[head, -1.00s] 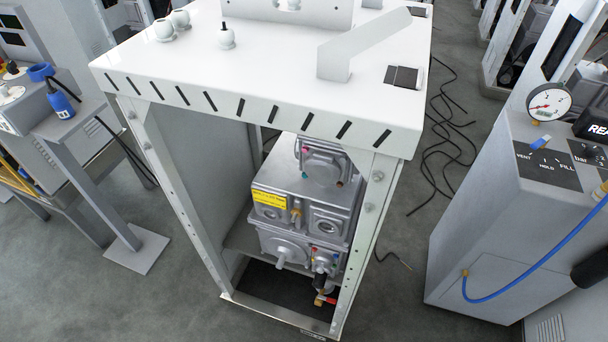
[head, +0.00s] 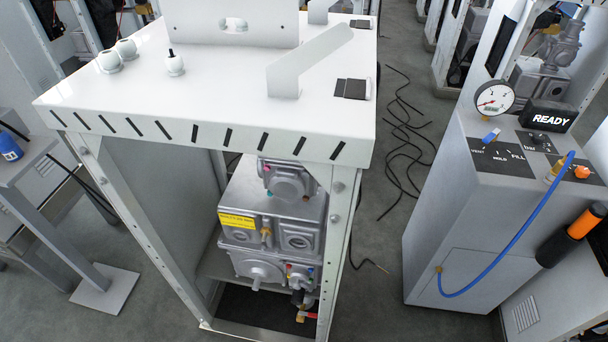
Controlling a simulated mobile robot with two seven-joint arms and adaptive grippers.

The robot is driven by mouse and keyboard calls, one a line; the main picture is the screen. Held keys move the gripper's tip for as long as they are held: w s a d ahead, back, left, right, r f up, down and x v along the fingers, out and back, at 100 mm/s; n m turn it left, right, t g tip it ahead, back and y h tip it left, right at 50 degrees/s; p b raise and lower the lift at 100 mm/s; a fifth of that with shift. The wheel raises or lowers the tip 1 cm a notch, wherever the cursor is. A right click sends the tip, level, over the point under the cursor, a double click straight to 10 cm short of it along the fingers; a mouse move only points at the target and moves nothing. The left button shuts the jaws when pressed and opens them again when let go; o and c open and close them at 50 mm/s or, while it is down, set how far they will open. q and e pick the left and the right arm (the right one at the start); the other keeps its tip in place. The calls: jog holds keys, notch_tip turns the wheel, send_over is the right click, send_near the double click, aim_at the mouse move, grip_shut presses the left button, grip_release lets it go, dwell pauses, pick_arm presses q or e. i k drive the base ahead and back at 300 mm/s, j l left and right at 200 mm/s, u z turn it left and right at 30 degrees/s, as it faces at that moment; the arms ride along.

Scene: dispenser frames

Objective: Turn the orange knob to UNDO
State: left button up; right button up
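A small orange knob (head: 582,172) sits on a dark plate on the sloped top of the grey cabinet (head: 440,220) at the right, near the picture's right edge. Lettering around the knob is too small to read, and no UNDO mark can be made out. Neither my left nor my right gripper is in view, and nothing of mine touches the knob.
A white-topped frame (head: 215,95) stands centre-left. Cables lie on the floor between.

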aim_at(580, 172)
jog(key=z, duration=1.5)
jog(key=i+l, duration=0.25)
jog(key=l, duration=0.1)
